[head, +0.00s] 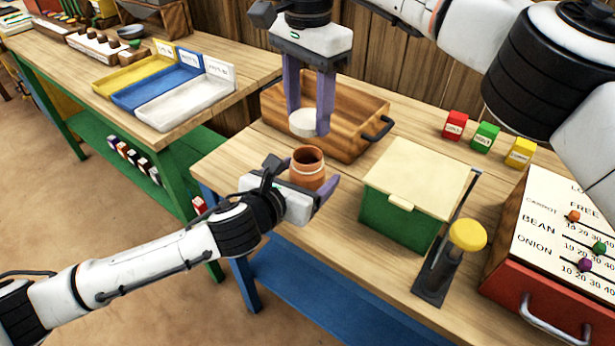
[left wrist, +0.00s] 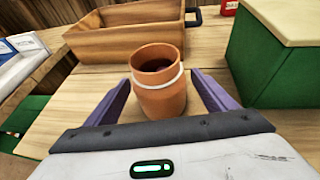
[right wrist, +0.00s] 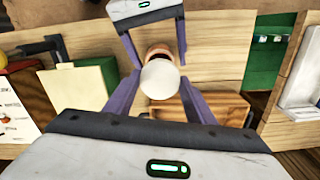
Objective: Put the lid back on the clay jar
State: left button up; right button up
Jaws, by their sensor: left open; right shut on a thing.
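The clay jar (head: 307,168) stands upright and uncovered on the wooden table; its open mouth and a pale band near the rim show in the left wrist view (left wrist: 158,80). My left gripper (head: 318,192) is open, with its purple fingers on either side of the jar and gaps visible in its wrist view. My right gripper (head: 309,118) is shut on a pale round lid (head: 304,123) and holds it above the jar, slightly toward the back. In the right wrist view the lid (right wrist: 160,80) covers part of the jar's mouth.
A wooden tray (head: 350,110) with a dark handle stands just behind the jar. A green box (head: 395,222) with a cream lid (head: 420,170) stands to the right, beside a yellow-topped press (head: 467,236). Red, green and yellow blocks (head: 486,137) sit at the back right.

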pick_arm(q)
jog(key=shift+w+d+f, duration=0.25)
jog(key=shift+w+d, duration=0.05)
jog(key=shift+w, duration=0.25)
jog(key=shift+c, duration=0.3)
jog(key=c, duration=1.6)
jog(key=shift+o, duration=0.2)
pick_arm(e)
jog(key=shift+s+a+f, duration=0.1)
jog(key=shift+f, duration=2.4)
jog(key=shift+f, duration=0.85)
jog(key=shift+f, duration=0.6)
